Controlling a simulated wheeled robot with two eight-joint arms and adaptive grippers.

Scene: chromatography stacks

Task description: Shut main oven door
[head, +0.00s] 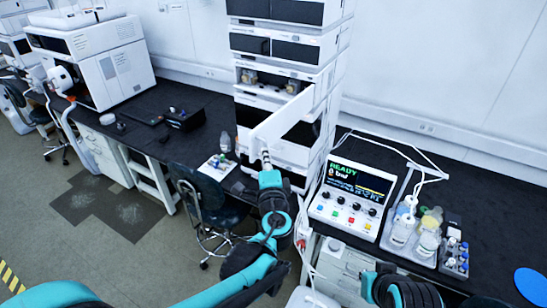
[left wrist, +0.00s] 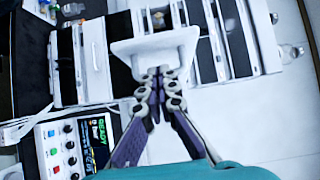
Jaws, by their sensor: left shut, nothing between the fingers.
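The main oven door (head: 283,121) is a white panel on the chromatography stack (head: 284,45). It stands open, swung out from the stack's front, with a dark opening behind it. My left gripper (head: 265,158) is shut and empty, with its tips close to the door's near, lower end. In the left wrist view the shut fingertips (left wrist: 158,73) point at the white door panel (left wrist: 155,46). They look very close to it, but I cannot tell whether they touch. Only part of my right arm shows at the bottom right of the head view; its gripper is out of sight.
A control box (head: 351,196) with a lit READY screen stands right of the stack. A tray of bottles (head: 412,240) is beyond it. A small white tray with vials (head: 217,166) lies left of the door. A dark chair (head: 205,204) stands in front of the bench.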

